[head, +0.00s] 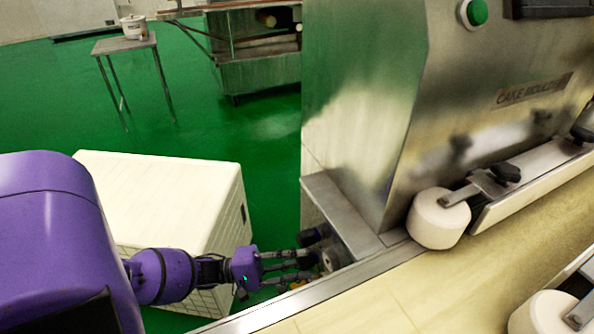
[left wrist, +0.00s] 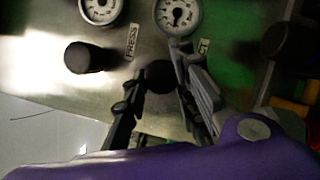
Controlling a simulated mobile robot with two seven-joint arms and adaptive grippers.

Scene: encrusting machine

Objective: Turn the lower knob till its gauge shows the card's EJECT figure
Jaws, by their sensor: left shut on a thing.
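My left gripper (head: 312,265) reaches the side of the steel machine, low by the belt's edge. In the left wrist view its two fingers (left wrist: 157,92) are shut around a round black knob (left wrist: 160,75). The gauge beside this knob (left wrist: 178,14) has a white dial and dark needle; its figures are too small to read. Its label (left wrist: 204,47) is partly covered by a finger, with "CT" showing. A second black knob (left wrist: 84,58) and gauge (left wrist: 100,9), labelled PRESS, are to the left, free of the gripper. I see no card. My right gripper is out of view.
The machine's steel housing (head: 365,90) and pale belt (head: 400,300) are right of the arm. White rollers (head: 438,220) stand over the belt. A white crate-like box (head: 165,195) stands close behind my left arm. Green floor is open beyond, before a small table (head: 125,44).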

